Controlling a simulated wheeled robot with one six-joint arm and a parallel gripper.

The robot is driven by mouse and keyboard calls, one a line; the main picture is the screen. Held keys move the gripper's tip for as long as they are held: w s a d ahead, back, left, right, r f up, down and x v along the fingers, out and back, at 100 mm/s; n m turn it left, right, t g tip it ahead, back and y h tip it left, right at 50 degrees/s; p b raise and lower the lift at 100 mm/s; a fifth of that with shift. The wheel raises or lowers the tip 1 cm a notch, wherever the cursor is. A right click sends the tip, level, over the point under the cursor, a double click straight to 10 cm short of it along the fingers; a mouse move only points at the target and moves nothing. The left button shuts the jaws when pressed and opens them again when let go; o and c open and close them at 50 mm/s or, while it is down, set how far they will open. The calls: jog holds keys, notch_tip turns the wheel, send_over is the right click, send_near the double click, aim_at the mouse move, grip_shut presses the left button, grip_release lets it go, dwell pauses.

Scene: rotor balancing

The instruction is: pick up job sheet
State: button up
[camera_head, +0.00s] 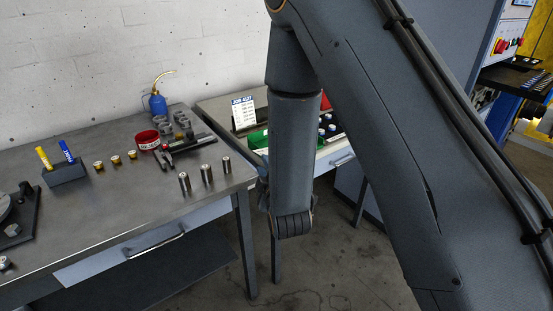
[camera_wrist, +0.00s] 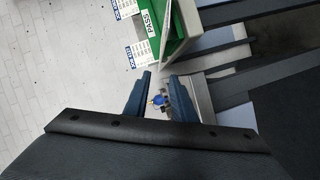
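The job sheet (camera_head: 243,112) is a white card with a blue heading and rows of print, standing upright on the side table in the head view. In the wrist view two white cards with blue headings show, one at the top (camera_wrist: 125,8) and one left of the fingertips (camera_wrist: 142,53); I cannot tell which is the job sheet. My gripper (camera_wrist: 161,75) is open, its two blue-grey fingers apart with nothing held between them. The lower card lies just beyond the left fingertip, apart from it as far as I can tell. My arm hides the gripper in the head view.
A green PASS tray (camera_wrist: 175,28) is close beyond the fingertips. Open floor lies in front.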

jog(key=p+x, duration=0.2)
jog(key=x, duration=0.5)
jog(key=shift+w, duration=0.4)
jog(key=shift+d+f, duration=0.15)
grip_shut()
